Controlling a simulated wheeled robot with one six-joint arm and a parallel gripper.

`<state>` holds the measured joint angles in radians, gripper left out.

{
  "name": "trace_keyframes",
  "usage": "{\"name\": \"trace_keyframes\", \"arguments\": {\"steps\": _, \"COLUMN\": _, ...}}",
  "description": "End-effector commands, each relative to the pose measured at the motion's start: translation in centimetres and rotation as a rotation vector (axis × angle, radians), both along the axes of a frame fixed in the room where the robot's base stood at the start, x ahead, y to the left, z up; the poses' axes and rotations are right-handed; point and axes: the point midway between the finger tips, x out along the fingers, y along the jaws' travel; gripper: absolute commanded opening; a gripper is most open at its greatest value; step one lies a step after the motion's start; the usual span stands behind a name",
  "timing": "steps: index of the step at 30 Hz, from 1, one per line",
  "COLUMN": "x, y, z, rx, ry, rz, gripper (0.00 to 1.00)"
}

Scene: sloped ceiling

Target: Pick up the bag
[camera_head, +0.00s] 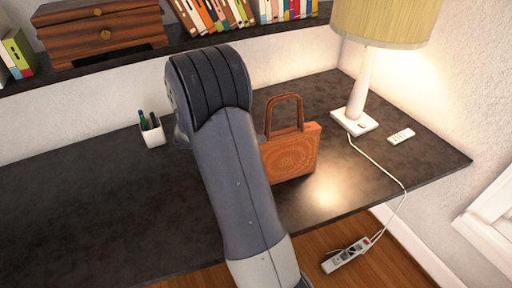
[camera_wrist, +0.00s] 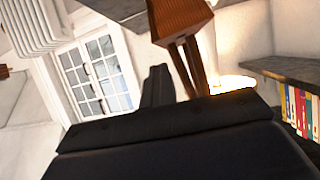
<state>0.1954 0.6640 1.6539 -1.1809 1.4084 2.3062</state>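The bag (camera_head: 292,156) is a wood-brown handbag with an upright arched handle, standing on the dark desk (camera_head: 90,205). My arm covers its left edge in the head view. In the tilted, upside-down-looking wrist view, the bag (camera_wrist: 180,18) is at the top, with its handle pointing down toward my gripper (camera_wrist: 157,86). The handle's end is hidden behind the dark gripper body. One dark finger shows to the left of the handle; I cannot make out the other or whether anything touches. My gripper is hidden behind my arm in the head view.
A lamp (camera_head: 366,85) with a yellowish shade stands right of the bag, beside a small remote (camera_head: 401,136). Its cord runs to a power strip (camera_head: 346,255) on the floor. A white pen cup (camera_head: 153,134) is to the left. A shelf with books and a drawer box (camera_head: 102,30) is behind.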

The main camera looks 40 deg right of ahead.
Motion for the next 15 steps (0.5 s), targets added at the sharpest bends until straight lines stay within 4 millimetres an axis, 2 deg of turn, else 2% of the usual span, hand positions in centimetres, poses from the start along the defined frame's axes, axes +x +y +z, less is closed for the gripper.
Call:
{"name": "trace_keyframes", "arguments": {"steps": 7, "x": 0.2, "y": 0.1, "z": 4.0, "rx": -0.005, "ry": -0.009, "rz": 0.002, "gripper": 0.00}}
{"name": "trace_keyframes", "arguments": {"steps": 15, "x": 0.2, "y": 0.1, "z": 6.0, "rx": -0.003, "ry": -0.006, "rz": 0.003, "gripper": 0.00}}
